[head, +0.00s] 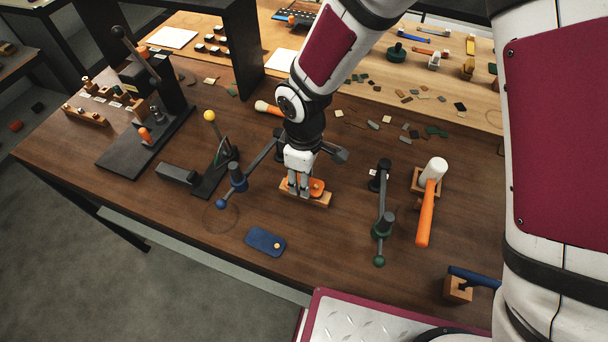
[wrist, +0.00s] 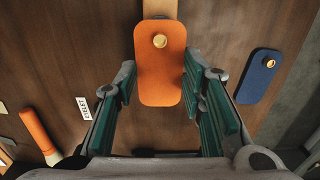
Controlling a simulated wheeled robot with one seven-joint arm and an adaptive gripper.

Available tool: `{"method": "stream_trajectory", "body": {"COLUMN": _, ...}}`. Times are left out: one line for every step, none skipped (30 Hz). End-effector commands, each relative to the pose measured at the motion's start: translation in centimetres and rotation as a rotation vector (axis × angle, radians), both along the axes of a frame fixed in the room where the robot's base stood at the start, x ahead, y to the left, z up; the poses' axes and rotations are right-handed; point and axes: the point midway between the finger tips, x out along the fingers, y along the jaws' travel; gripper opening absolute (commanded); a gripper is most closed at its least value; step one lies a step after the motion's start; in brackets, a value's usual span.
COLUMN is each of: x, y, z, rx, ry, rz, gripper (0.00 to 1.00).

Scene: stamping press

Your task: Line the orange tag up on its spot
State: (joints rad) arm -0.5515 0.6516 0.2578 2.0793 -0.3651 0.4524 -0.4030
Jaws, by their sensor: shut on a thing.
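The orange tag (wrist: 160,82) is a rounded slab with a brass stud near its far end. In the head view the tag (head: 316,186) shows at my gripper's fingertips, over a small light wooden block (head: 318,200). The block's end (wrist: 160,8) shows beyond the tag in the wrist view. My gripper (head: 303,190) is shut on the orange tag, with a green-padded finger on either side in the wrist view (wrist: 158,88). The fingers hide part of the tag in the head view. I cannot tell whether the tag rests flat on the block.
A blue tag (head: 265,241) with a brass stud lies flat toward the front. A yellow-knobbed lever press (head: 209,160) stands left. A green-knobbed lever (head: 381,215) and an orange-handled mallet (head: 427,205) are right. The tabletop around the blue tag is mostly clear.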

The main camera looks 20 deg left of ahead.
Motion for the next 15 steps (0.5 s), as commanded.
{"method": "stream_trajectory", "body": {"x": 0.0, "y": 0.0, "z": -0.2, "rx": -0.001, "ry": 0.000, "rz": 0.000, "gripper": 0.17}}
{"method": "stream_trajectory", "body": {"x": 0.0, "y": 0.0, "z": -0.2, "rx": -0.001, "ry": 0.000, "rz": 0.000, "gripper": 0.17}}
{"method": "stream_trajectory", "body": {"x": 0.0, "y": 0.0, "z": -0.3, "rx": -0.001, "ry": 0.000, "rz": 0.001, "gripper": 0.17}}
{"method": "stream_trajectory", "body": {"x": 0.0, "y": 0.0, "z": -0.4, "rx": 0.000, "ry": 0.000, "rz": 0.001, "gripper": 0.17}}
{"method": "stream_trajectory", "body": {"x": 0.0, "y": 0.0, "z": -0.5, "rx": 0.000, "ry": 0.000, "rz": 0.001, "gripper": 0.17}}
{"method": "stream_trajectory", "body": {"x": 0.0, "y": 0.0, "z": -0.6, "rx": 0.000, "ry": 0.000, "rz": 0.001, "gripper": 0.17}}
{"method": "stream_trajectory", "body": {"x": 0.0, "y": 0.0, "z": -0.6, "rx": 0.000, "ry": 0.000, "rz": 0.001, "gripper": 0.17}}
{"method": "stream_trajectory", "body": {"x": 0.0, "y": 0.0, "z": -0.7, "rx": 0.000, "ry": 0.000, "rz": 0.001, "gripper": 0.17}}
{"method": "stream_trajectory", "body": {"x": 0.0, "y": 0.0, "z": -0.8, "rx": 0.000, "ry": 0.000, "rz": 0.001, "gripper": 0.17}}
{"method": "stream_trajectory", "body": {"x": 0.0, "y": 0.0, "z": -0.9, "rx": 0.000, "ry": 0.000, "rz": 0.001, "gripper": 0.17}}
{"method": "stream_trajectory", "body": {"x": 0.0, "y": 0.0, "z": -0.9, "rx": 0.000, "ry": 0.000, "rz": 0.001, "gripper": 0.17}}
{"method": "stream_trajectory", "body": {"x": 0.0, "y": 0.0, "z": -1.0, "rx": 0.000, "ry": 0.000, "rz": 0.002, "gripper": 0.17}}
{"method": "stream_trajectory", "body": {"x": 0.0, "y": 0.0, "z": -1.1, "rx": 0.000, "ry": 0.000, "rz": 0.002, "gripper": 0.17}}
{"method": "stream_trajectory", "body": {"x": 0.0, "y": 0.0, "z": -1.1, "rx": 0.000, "ry": 0.000, "rz": 0.002, "gripper": 0.17}}
{"method": "stream_trajectory", "body": {"x": 0.0, "y": 0.0, "z": -1.2, "rx": 0.000, "ry": 0.000, "rz": 0.002, "gripper": 0.17}}
